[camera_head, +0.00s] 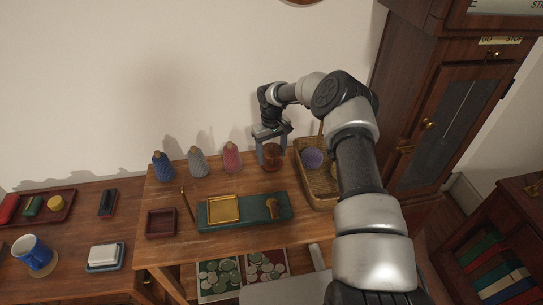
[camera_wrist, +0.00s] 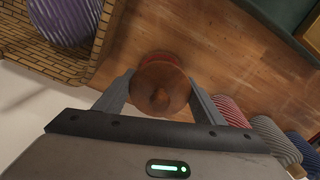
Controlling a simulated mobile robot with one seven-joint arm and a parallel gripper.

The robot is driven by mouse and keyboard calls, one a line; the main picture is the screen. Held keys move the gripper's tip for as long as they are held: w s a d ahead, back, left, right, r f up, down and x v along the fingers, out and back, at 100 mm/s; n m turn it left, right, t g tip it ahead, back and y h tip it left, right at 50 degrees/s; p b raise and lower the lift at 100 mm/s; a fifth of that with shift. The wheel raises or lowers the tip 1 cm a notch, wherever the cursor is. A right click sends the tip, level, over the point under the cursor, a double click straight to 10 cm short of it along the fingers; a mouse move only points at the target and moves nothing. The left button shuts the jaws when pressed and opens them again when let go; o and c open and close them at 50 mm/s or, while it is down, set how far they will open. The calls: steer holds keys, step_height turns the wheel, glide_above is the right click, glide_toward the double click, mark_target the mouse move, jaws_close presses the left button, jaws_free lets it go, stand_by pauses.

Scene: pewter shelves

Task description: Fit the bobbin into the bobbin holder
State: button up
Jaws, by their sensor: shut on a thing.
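My gripper (camera_head: 270,142) is at the back of the table, pointing down. Its two fingers are closed on a round brown wooden thing (camera_head: 271,158), which looks like the bobbin. In the wrist view its round top with a small central knob (camera_wrist: 160,92) sits between the fingertips, and a reddish edge shows below the top. I cannot tell whether its base touches the table. No thing is clearly the bobbin holder. A green board (camera_head: 243,211) lies in front, bearing a gold square tray (camera_head: 223,209) and a small brass-coloured piece (camera_head: 272,206).
Red (camera_head: 232,158), grey (camera_head: 197,162) and blue (camera_head: 163,166) yarn cones stand left of my gripper. A wicker basket (camera_head: 318,188) with a purple ball (camera_head: 312,158) is close on the right. A dark red square box (camera_head: 161,223) and a thin stick (camera_head: 187,204) lie at left.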

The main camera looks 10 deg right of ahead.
mark_target(271, 144)
step_height(271, 144, up, 9)
steer(key=shift+f+p, duration=0.2)
steer(key=shift+p, duration=0.45)
steer(key=shift+s+a+r, duration=0.25)
steer(key=shift+a+r, duration=0.45)
steer(key=shift+r, duration=0.05)
steer(key=s+a+r, duration=0.2)
steer(key=s+a, duration=0.7)
steer(key=s, duration=0.1)
steer(key=s+a+r, duration=0.2)
steer(key=s+a, duration=0.7)
steer(key=f, duration=0.3)
steer(key=f+b, duration=0.1)
steer(key=f, duration=0.2)
steer(key=f+b, duration=0.1)
steer(key=f, duration=0.3)
steer(key=shift+s+d+f, duration=0.1)
steer(key=shift+s+d, duration=0.1)
steer(key=shift+s, duration=0.05)
steer(key=shift+f, duration=0.2)
steer(key=o, duration=1.1)
